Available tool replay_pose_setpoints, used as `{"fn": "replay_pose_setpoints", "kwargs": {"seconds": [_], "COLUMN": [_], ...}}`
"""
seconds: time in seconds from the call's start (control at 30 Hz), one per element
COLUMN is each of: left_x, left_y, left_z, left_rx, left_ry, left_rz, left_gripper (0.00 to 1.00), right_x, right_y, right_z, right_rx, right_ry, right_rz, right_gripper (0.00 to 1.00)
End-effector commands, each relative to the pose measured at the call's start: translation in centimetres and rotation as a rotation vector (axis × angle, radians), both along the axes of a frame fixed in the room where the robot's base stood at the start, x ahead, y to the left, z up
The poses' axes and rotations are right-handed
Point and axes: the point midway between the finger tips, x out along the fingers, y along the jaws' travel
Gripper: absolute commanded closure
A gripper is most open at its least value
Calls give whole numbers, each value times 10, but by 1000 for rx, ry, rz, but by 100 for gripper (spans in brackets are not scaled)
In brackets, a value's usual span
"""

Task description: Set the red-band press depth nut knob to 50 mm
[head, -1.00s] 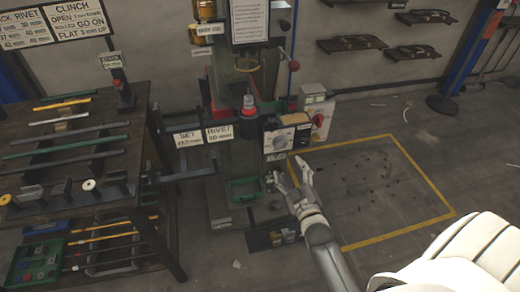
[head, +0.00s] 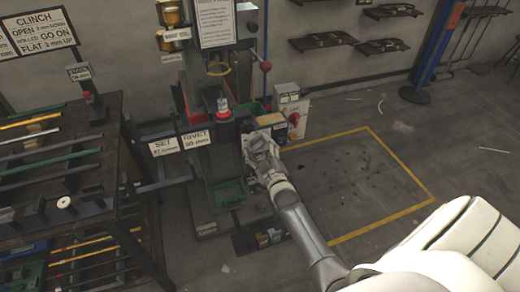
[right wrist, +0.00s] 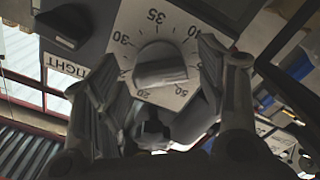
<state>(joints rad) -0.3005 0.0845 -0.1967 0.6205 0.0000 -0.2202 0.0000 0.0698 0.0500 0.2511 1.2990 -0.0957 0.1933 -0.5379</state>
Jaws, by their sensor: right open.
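The press (head: 222,165) stands in the middle of the head view. Its grey depth knob (right wrist: 162,66) shows in the right wrist view, on a white dial plate (right wrist: 128,22) with numbers including 30, 35, 40 and 50. I cannot tell which number the knob points at. My right gripper (head: 260,148) is at the dial box, covering most of the dial in the head view. In the right wrist view my right gripper (right wrist: 150,78) is open, its fingers on either side of the knob; contact cannot be told. My left gripper is out of view.
A black switch (right wrist: 66,22) sits beside the dial. A grey box with a red knob (head: 292,120) stands right of the press. A rack table (head: 118,150) with rods is at left. Signs reading SET (head: 164,147) and RIVET (head: 195,140) hang in front of the press.

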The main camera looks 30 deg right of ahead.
Motion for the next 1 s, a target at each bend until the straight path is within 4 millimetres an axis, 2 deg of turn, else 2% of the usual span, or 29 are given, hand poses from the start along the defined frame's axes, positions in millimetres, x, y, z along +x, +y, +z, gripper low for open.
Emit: {"fn": "replay_pose_setpoints", "kwargs": {"seconds": [0.1, 0.43, 0.77, 1.0], "left_x": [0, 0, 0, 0], "left_y": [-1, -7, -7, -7], "left_z": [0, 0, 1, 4], "left_rx": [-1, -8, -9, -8], "left_ry": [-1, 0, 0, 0], "left_rz": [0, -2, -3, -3], "left_gripper": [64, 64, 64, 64], "right_x": [0, 0, -1, -1], "right_y": [0, 0, 0, 0], "right_z": [0, 0, 0, 0], "right_rx": [0, 0, 46, 187], "right_ry": [0, 0, -10, -43], "right_rz": [0, 0, -1, 0], "right_gripper": [38, 81, 81, 81]}}
